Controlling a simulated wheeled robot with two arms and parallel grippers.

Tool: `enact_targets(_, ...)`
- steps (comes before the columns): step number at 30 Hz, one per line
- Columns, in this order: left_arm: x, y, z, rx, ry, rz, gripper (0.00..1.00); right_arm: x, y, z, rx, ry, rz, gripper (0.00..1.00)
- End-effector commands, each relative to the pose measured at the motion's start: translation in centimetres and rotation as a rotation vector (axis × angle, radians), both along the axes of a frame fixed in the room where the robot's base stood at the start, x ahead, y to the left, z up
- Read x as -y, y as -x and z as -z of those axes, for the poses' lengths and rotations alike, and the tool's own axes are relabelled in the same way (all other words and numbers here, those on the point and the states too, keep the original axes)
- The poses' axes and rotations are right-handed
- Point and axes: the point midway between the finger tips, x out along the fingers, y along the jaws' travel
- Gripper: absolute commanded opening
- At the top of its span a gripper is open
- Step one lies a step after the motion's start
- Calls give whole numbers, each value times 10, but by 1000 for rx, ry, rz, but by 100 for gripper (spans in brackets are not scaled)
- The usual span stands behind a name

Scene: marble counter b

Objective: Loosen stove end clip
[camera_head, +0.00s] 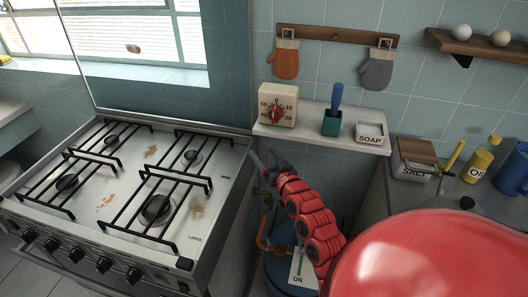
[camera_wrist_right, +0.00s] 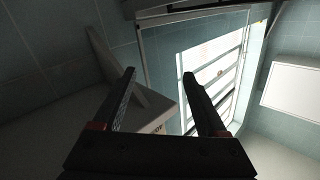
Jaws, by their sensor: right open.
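The stove (camera_head: 130,190) stands at the left, its top stained with brown spots. My red right arm reaches into the gap between the stove and the right counter. My right gripper (camera_head: 266,162) is near the stove's right rear side, below the shelf. In the right wrist view my right gripper (camera_wrist_right: 160,92) is open, with nothing seen between its fingers. An orange hose (camera_head: 264,238) runs down in the gap to a blue gas bottle (camera_head: 277,272), partly behind my arm. I cannot make out the stove end clip in either view. My left gripper is not in view.
A shelf (camera_head: 300,135) above the gap holds a timer (camera_head: 278,105), a teal pot with a blue handle (camera_head: 332,122) and a soap box (camera_head: 370,132). The right counter carries a salt box (camera_head: 412,160), an oil bottle (camera_head: 480,160) and a blue jug (camera_head: 513,170).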

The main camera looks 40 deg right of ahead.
Motion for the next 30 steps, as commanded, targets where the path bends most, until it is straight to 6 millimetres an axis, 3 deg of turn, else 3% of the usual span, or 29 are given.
enact_targets(12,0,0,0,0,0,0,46,-8,3,-21,246,47,82,75)
enact_targets(30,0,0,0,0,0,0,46,-9,5,-24,269,53,90,75)
